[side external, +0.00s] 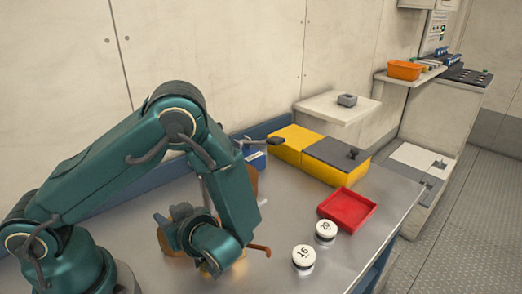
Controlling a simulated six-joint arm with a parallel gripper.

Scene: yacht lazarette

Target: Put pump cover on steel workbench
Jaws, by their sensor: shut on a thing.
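The steel workbench (300,207) is a broad grey metal top under my arm. My gripper (212,266) is low over its near part, with the jaws largely hidden behind my wrist. It is shut on an orange-brown part (209,270), of which only a little shows below the wrist. This may be the pump cover, but its shape is hidden. I cannot tell whether it touches the bench. A warm orange glow shows on the steel beside it. An orange-brown rod (260,249) sticks out right of the wrist; I cannot tell what it belongs to.
Two round white-topped pieces marked 16 (303,257) and 20 (326,230) stand right of my gripper. A red tray (347,210) lies beyond them. Yellow bins (291,143), one with a dark lid (337,153), stand at the back. A wall shelf (325,108) holds a grey part (347,100).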

